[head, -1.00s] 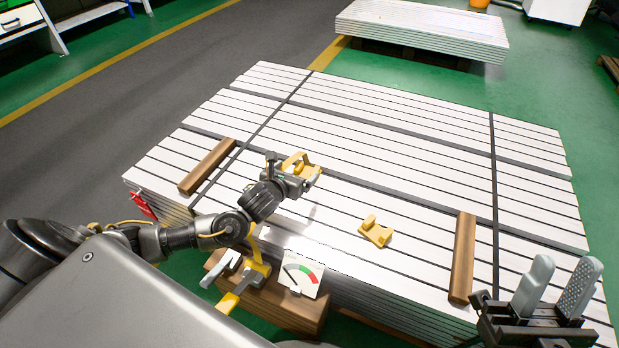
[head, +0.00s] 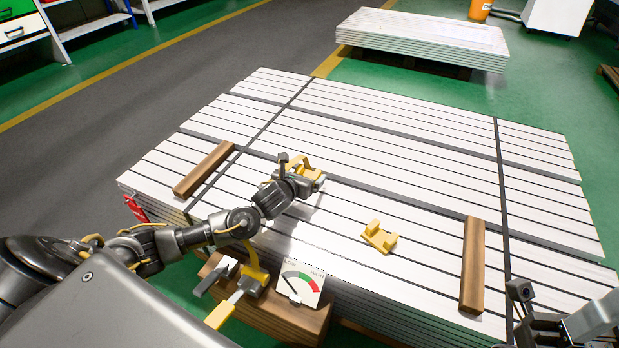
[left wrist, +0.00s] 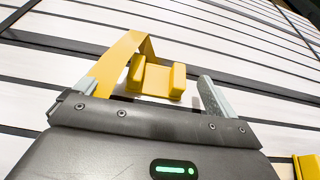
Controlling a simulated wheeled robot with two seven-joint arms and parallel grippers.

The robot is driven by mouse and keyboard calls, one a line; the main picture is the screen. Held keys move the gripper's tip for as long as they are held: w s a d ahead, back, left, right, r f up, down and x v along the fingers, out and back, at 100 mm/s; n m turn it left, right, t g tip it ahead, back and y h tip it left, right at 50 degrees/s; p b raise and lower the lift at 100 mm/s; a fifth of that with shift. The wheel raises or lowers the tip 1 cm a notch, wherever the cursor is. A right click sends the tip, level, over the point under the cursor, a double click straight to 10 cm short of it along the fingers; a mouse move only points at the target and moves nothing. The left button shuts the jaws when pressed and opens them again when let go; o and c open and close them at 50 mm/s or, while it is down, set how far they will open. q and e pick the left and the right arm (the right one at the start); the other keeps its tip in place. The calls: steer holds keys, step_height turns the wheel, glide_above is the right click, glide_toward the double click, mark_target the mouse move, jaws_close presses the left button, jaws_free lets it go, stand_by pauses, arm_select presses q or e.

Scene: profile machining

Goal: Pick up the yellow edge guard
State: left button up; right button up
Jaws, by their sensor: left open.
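A yellow edge guard (head: 295,162) lies on the strapped stack of white profiles (head: 400,130), partly hidden in the head view by my left gripper (head: 312,183). In the left wrist view, the yellow guard (left wrist: 155,79), with two raised ends, sits ahead of and between the fingertips of my open left gripper (left wrist: 145,90). A yellow band (left wrist: 118,62) rises beside its left end, behind the left finger. No grip on the guard shows. A second yellow edge guard (head: 379,237) lies to the right on the stack. My right gripper (head: 565,325) is cut off at the lower right.
Wooden bars (head: 204,169) and (head: 473,265) lie on the stack at left and right. Black straps cross it. In front stand a wooden block (head: 290,322), a yellow-handled tool (head: 237,295) and a LOW–HIGH gauge (head: 302,283). Another profile stack (head: 425,40) is behind.

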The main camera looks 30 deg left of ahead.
mark_target(316, 164)
arm_select(q)
steer(key=b+x, duration=0.1)
steer(key=x, duration=0.1)
steer(key=b+x, duration=0.1)
steer(key=x, duration=0.1)
steer(key=shift+f+b, duration=0.3)
steer(key=shift+w+a, duration=0.1)
steer(key=shift+w, duration=0.4)
steer(key=c, duration=1.3)
